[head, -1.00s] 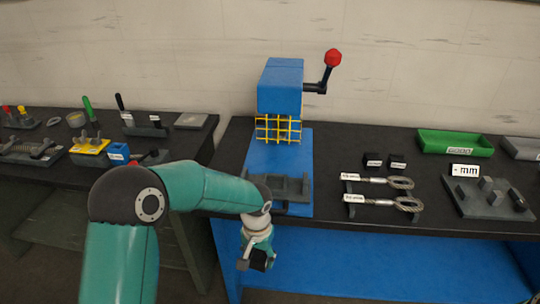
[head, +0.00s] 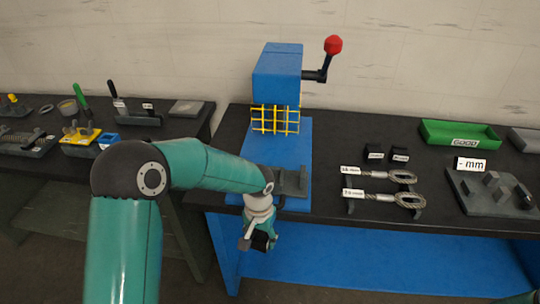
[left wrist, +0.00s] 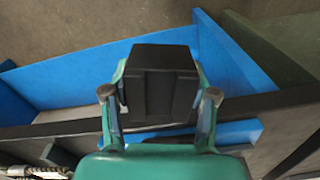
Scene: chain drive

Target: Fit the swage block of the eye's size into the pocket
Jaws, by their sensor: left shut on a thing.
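My left gripper (head: 260,241) hangs in front of the bench's front edge, below the press. In the left wrist view its two fingers (left wrist: 160,96) are shut on the sides of a dark swage block (left wrist: 160,62). A step or groove runs across the block's face. The grey fixture (head: 291,181) on the press's blue base stands above and behind the gripper; my arm partly hides it, and I cannot make out the pocket. Two wire-rope eyes with white tags, an upper one (head: 402,176) and a lower one (head: 411,199), lie right of the press.
The blue press (head: 277,78) has a yellow guard (head: 275,119) and a red-knobbed lever (head: 333,46). Two small black labelled blocks (head: 374,151) sit behind the eyes. A green tray (head: 459,133) and a grey gauge plate (head: 466,205) are at right.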

